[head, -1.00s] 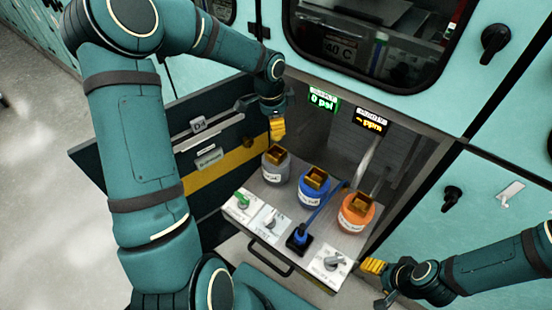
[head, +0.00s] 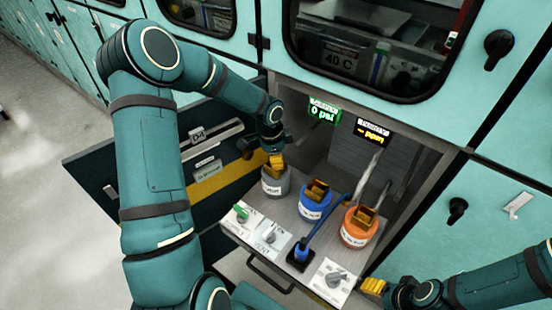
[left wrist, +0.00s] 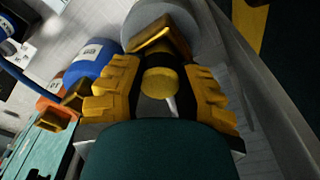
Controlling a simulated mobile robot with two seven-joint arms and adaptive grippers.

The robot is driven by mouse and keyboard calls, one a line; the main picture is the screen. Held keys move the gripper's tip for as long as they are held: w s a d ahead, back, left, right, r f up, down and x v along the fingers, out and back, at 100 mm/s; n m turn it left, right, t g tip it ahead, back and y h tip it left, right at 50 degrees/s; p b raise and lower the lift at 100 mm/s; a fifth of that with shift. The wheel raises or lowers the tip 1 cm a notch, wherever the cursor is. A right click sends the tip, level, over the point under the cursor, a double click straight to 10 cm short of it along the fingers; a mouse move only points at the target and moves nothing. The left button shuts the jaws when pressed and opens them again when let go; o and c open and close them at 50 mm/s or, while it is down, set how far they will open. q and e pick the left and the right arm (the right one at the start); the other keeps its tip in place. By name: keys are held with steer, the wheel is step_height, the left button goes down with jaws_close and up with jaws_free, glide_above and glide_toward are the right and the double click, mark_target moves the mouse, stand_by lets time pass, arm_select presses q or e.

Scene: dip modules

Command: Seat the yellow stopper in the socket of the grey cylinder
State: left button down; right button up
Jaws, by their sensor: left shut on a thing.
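The grey cylinder (head: 275,184) stands at the left of a row on the pulled-out shelf. Its brown-gold socket top is mostly hidden by my left gripper in the head view. My left gripper (head: 276,161) is right over the cylinder's top, pointing down. In the left wrist view, the left gripper (left wrist: 160,100) is shut on the yellow stopper (left wrist: 160,82), between its yellow fingers. The socket (left wrist: 158,40) and grey cylinder (left wrist: 180,18) are just beyond the stopper; whether they touch is unclear. My right gripper (head: 374,286) is low at the right, away from the cylinder.
A blue cylinder (head: 314,206) and an orange one (head: 358,232), both with gold sockets, stand to the right. Switch panels line the shelf front (head: 262,235). A dark open door (head: 110,185) is at left.

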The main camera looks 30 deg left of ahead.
arm_select(q)
steer(key=c, duration=0.7)
jaws_free()
steer(key=shift+f, duration=0.1)
steer(key=shift+c, duration=0.2)
steer(key=shift+r, duration=0.5)
step_height(320, 180, up, 11)
steer(key=s+a+p, duration=0.1)
steer(key=p, duration=0.1)
steer(key=shift+r, duration=0.15)
steer(key=shift+s, duration=0.1)
